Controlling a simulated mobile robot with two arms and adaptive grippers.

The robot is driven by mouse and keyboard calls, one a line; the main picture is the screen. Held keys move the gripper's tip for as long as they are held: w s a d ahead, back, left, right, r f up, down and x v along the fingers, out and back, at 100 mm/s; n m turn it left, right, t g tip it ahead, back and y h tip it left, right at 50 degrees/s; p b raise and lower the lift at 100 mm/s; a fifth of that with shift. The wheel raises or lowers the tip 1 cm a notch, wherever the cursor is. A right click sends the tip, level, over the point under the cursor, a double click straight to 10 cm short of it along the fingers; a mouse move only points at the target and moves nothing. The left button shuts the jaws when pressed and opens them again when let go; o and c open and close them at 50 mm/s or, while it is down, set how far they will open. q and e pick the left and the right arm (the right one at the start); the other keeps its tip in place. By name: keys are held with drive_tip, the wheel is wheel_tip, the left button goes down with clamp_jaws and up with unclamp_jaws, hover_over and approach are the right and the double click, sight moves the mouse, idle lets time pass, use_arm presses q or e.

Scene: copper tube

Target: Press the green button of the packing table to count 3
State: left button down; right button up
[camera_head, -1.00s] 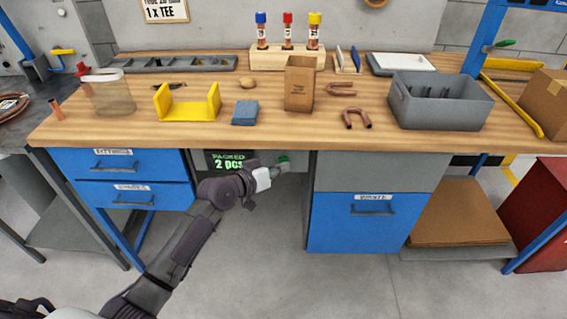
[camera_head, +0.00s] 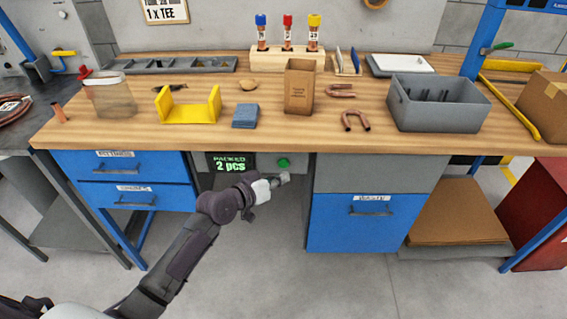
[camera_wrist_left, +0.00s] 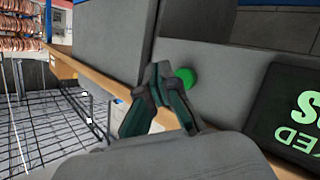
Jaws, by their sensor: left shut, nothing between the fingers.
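The green button (camera_head: 283,162) sits on a grey panel under the packing table's (camera_head: 400,143) top edge, right of the counter display (camera_head: 230,163), which reads "PACKED 2 pcs". The button also shows in the left wrist view (camera_wrist_left: 186,77), just beyond my fingertips, and part of the display (camera_wrist_left: 290,112) shows at the right there. My left gripper (camera_head: 286,177) is shut and empty, just below and in front of the button in the head view. Its closed fingers (camera_wrist_left: 160,75) show in the left wrist view. A gap to the button seems visible. My right gripper is not in view.
Blue drawers (camera_head: 125,180) flank the panel on the left and a grey and blue cabinet (camera_head: 362,220) on the right. The tabletop holds a yellow bracket (camera_head: 190,112), a brown box (camera_head: 299,88), copper bends (camera_head: 356,121) and a grey bin (camera_head: 440,120).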

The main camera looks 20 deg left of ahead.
use_arm(q)
drive_tip(key=shift+s+d+r+p, duration=0.1)
drive_tip(key=shift+s+d+p, duration=0.15)
drive_tip(key=shift+s, duration=0.35)
drive_tip(key=shift+s+d+f+p, duration=0.1)
drive_tip(key=shift+s+p, duration=0.2)
drive_tip(key=shift+s, duration=0.35)
drive_tip(key=shift+s+d+r+p, duration=0.1)
drive_tip(key=shift+s+d+p, duration=0.15)
drive_tip(key=shift+s, duration=0.35)
idle(0.6)
